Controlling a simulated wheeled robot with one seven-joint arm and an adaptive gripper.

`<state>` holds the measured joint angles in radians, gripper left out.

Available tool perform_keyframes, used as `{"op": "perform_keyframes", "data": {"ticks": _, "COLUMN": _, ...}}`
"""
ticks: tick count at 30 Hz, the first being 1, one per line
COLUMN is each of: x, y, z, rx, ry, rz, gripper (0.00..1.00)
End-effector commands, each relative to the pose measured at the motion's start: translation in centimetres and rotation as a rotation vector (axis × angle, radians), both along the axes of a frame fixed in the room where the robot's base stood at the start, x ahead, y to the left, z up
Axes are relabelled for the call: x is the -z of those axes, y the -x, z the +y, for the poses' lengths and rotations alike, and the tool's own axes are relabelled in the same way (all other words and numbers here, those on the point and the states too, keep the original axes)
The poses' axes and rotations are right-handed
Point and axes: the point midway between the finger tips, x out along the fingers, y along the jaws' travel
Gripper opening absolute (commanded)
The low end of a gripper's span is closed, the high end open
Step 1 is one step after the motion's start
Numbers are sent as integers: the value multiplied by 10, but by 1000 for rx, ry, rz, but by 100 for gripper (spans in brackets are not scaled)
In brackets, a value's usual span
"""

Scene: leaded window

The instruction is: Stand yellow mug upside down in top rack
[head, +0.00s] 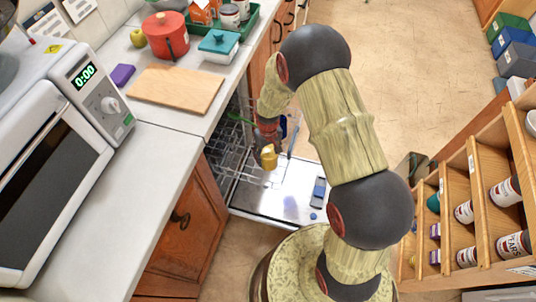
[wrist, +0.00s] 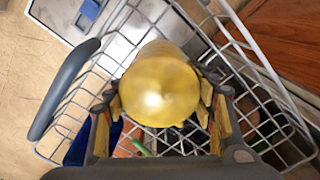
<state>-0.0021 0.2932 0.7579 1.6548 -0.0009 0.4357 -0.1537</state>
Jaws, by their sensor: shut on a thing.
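The yellow mug (wrist: 160,88) is between the fingers of my gripper (wrist: 162,105), which is shut on it. In the wrist view its round, shiny end faces the camera; its handle is not clearly seen. In the head view the mug (head: 269,157) hangs below my gripper (head: 268,140), over the open dishwasher. The top rack (wrist: 225,22) is a grey wire basket that lies below the mug in the wrist view; it also shows in the head view (head: 228,165). I cannot tell whether the mug touches the rack.
The dishwasher door (head: 270,200) is folded down, with a dark blue item on it. A blue item (wrist: 78,150) and a green one (wrist: 142,147) lie in or under the rack. The counter (head: 165,165) and wooden cabinet (head: 183,215) border the rack; a shelf (head: 455,190) stands right.

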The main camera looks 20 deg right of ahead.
Motion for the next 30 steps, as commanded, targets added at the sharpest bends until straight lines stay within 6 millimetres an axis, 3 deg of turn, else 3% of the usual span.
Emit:
{"op": "perform_keyframes", "data": {"ticks": 12, "x": 8, "y": 0, "z": 0, "rx": 0, "ry": 0, "rz": -1, "gripper": 15}}
{"op": "perform_keyframes", "data": {"ticks": 13, "x": 7, "y": -1, "z": 0, "rx": 0, "ry": 0, "rz": -1, "gripper": 56}}
{"op": "perform_keyframes", "data": {"ticks": 24, "x": 7, "y": 0, "z": 0, "rx": 0, "ry": 0, "rz": 0, "gripper": 76}}
{"op": "perform_keyframes", "data": {"ticks": 30, "x": 7, "y": 0, "z": 0, "rx": 0, "ry": 0, "rz": 0, "gripper": 76}}
